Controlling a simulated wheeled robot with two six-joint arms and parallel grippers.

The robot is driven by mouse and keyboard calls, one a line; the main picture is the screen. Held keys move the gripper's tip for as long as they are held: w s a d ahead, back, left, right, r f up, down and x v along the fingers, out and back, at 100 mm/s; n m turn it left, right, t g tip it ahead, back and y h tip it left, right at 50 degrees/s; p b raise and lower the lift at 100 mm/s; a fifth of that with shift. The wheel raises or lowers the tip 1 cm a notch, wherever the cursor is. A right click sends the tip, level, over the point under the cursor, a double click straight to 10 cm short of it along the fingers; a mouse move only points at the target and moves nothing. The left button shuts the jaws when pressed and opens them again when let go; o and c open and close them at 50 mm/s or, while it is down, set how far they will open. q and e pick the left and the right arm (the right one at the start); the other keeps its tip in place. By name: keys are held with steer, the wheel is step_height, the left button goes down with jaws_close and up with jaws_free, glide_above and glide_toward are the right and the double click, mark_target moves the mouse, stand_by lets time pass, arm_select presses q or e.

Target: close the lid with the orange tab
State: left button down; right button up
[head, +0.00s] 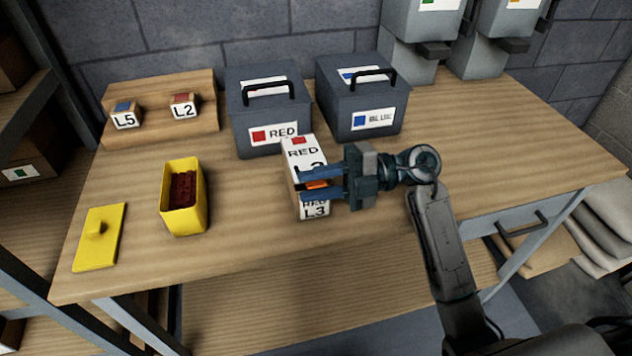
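A white box marked RED L3 (316,211) stands near the middle of the table. A white panel marked RED, with a red square (302,150), shows above my fingers; whether it is the lid, and how far open, I cannot tell. An orange tab (317,184) shows on the box between the fingers of my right gripper (312,183). The fingers are apart, one above and one below the tab, and reach in from the right. They hide the middle of the box. My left gripper is not in view.
Behind the box stand grey RED (245,113) and BLUE (340,105) crates with black handles. To the left are a yellow bin (188,216) with dark red contents, a yellow lid (98,250), and a wooden stand (150,92) with L5 and L2 blocks. The table's right side is clear.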

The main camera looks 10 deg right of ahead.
steer(key=shift+d, duration=0.1)
